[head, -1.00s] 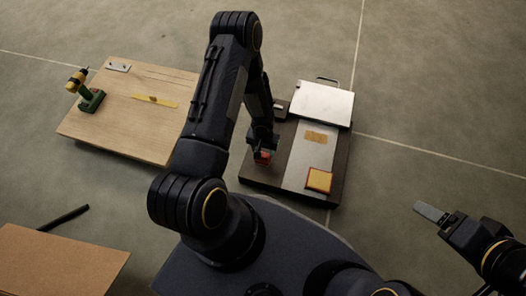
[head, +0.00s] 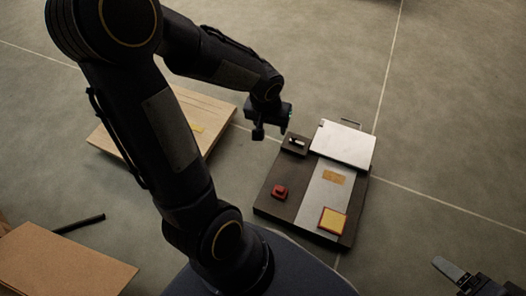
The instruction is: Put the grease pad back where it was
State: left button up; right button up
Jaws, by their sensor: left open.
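A dark board (head: 268,208) with a pale grey strip lies on the floor at centre right. A small red block (head: 280,191) rests on its left part. A square yellow pad with a red-orange rim (head: 332,220) lies at the strip's near end, and a small tan piece (head: 334,178) lies farther up. I cannot tell for certain which is the grease pad. My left gripper (head: 272,134) is open and apparently empty, above and beyond the board's far left corner, apart from the red block. My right gripper (head: 452,274) is partly seen at the lower right; its grip is unclear.
A silver plate with a handle (head: 344,143) covers the board's far end, beside a small dark box (head: 295,143). A wooden board (head: 215,110) lies behind my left arm. A brown panel (head: 65,262) and black rod (head: 80,224) lie lower left. Floor on the right is clear.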

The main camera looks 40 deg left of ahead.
pick_arm(q)
jog(key=s+d+r+m+t+h, duration=0.1)
jog(key=s+d+r+h, duration=0.1)
jog(key=s+d+r, duration=0.2)
jog(key=s+d+r+m+t+h, duration=0.1)
jog(key=s+d+r, duration=0.3)
jog(key=s+r, duration=0.4)
jog(key=s+t+h, duration=0.1)
jog(key=s, duration=0.1)
jog(key=shift+s+d+r, duration=0.15)
jog(key=shift+s+d, duration=0.15)
